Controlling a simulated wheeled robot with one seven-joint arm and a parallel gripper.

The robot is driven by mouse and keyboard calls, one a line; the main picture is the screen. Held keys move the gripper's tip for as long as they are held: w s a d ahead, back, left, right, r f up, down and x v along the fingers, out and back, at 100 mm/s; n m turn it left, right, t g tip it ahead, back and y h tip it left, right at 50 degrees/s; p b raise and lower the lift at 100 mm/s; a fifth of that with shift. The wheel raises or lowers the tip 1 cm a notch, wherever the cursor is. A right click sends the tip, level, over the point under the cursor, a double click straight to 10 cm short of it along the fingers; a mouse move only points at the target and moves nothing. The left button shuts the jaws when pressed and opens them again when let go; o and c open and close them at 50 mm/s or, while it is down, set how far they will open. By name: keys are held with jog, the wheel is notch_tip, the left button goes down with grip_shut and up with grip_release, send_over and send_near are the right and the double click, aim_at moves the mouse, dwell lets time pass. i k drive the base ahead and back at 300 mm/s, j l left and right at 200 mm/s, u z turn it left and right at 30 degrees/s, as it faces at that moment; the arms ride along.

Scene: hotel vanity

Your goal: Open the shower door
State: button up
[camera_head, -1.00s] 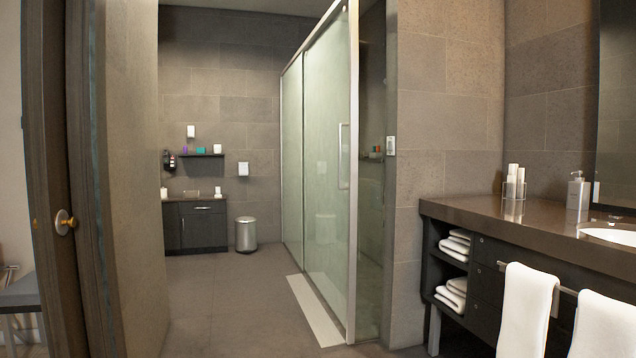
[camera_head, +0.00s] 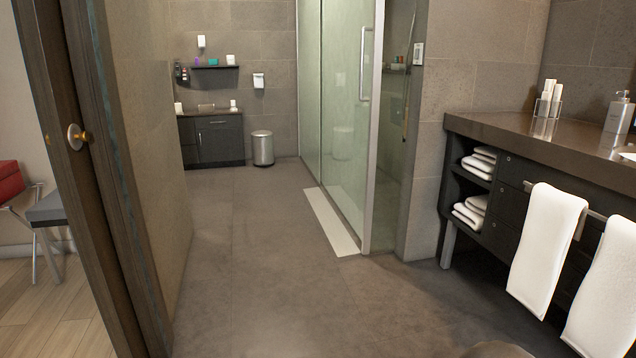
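The glass shower door (camera_head: 345,110) stands right of centre in a metal frame, its panels in line with one another. I see no clear gap in it. A vertical handle (camera_head: 364,63) sits near its right edge, by the metal post (camera_head: 376,120). A pale strip (camera_head: 331,221) lies on the floor along its base. My gripper does not show in this view.
The grey floor (camera_head: 270,270) is clear up to the shower. The vanity counter (camera_head: 540,142) with hanging towels (camera_head: 546,238) is at right. A bin (camera_head: 262,148) and cabinet (camera_head: 219,139) stand at the back.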

aim_at(347, 25)
jog(key=i+u, duration=0.4)
jog(key=i, duration=1.7)
